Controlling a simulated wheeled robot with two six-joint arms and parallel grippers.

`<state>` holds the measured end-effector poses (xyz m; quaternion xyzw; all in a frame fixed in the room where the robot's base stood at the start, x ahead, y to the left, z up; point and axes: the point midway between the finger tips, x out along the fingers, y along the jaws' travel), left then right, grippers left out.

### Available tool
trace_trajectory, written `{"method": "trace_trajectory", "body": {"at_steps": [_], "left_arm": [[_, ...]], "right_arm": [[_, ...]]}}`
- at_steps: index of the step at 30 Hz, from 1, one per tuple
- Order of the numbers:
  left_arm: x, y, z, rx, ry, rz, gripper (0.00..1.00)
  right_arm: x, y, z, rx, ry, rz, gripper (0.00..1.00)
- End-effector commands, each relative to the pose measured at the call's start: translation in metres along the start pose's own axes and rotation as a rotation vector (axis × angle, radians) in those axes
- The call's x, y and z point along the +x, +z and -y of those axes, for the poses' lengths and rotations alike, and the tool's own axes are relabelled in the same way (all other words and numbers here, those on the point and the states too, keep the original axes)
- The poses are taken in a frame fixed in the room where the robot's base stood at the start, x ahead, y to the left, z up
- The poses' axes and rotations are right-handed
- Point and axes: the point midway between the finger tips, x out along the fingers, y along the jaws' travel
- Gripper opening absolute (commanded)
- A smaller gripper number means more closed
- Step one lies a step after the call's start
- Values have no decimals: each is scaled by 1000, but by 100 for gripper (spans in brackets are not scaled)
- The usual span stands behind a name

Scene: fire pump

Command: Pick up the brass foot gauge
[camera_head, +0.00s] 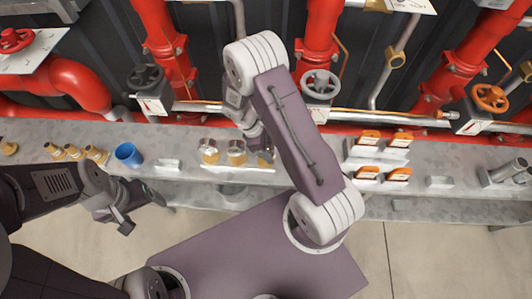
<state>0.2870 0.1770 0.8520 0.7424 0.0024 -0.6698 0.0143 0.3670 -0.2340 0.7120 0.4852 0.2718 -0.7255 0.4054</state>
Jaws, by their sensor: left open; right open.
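Three small round pieces with glassy tops and brass lower parts stand in a row on a pale strip on the grey bench: a left one (209,152), a middle one (236,153) and a right one (265,161). I cannot tell for certain which is the brass foot gauge. My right gripper (263,146) points down at the right piece and partly hides it; whether they touch is unclear. It is open. My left gripper (142,207) is open and empty, in front of the bench at the left, apart from the pieces.
A blue cup (129,155) and several brass fittings (75,152) stand on the bench at the left. Orange-topped pieces (368,138) sit in white holders at the right. Red pipes (317,40) and valve handwheels (321,84) line the back.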

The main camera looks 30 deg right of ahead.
Motion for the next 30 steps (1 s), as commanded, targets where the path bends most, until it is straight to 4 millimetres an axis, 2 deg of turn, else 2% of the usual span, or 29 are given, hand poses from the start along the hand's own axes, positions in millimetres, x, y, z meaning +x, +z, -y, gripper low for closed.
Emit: {"method": "trace_trajectory", "body": {"at_steps": [4, 5, 9, 11, 23, 26, 30], "left_arm": [[0, 0, 0, 0, 0, 0, 81], [0, 0, 0, 0, 0, 0, 81], [0, 0, 0, 0, 0, 0, 81], [0, 0, 0, 0, 0, 0, 81], [-2, 0, 0, 0, 0, 0, 81], [-6, -1, 0, 0, 0, 0, 81], [-12, -1, 0, 0, 0, 0, 81]], "right_arm": [[0, 0, 0, 0, 0, 0, 58], [-1, 0, 0, 0, 0, 0, 53], [-1, 0, 0, -1, 0, 0, 14], [-1, 0, 0, -1, 0, 0, 0], [-7, 3, 0, 0, 1, 0, 0], [-19, 7, -1, -1, 3, -1, 0], [-45, 18, 0, 0, 4, -2, 0]]}}
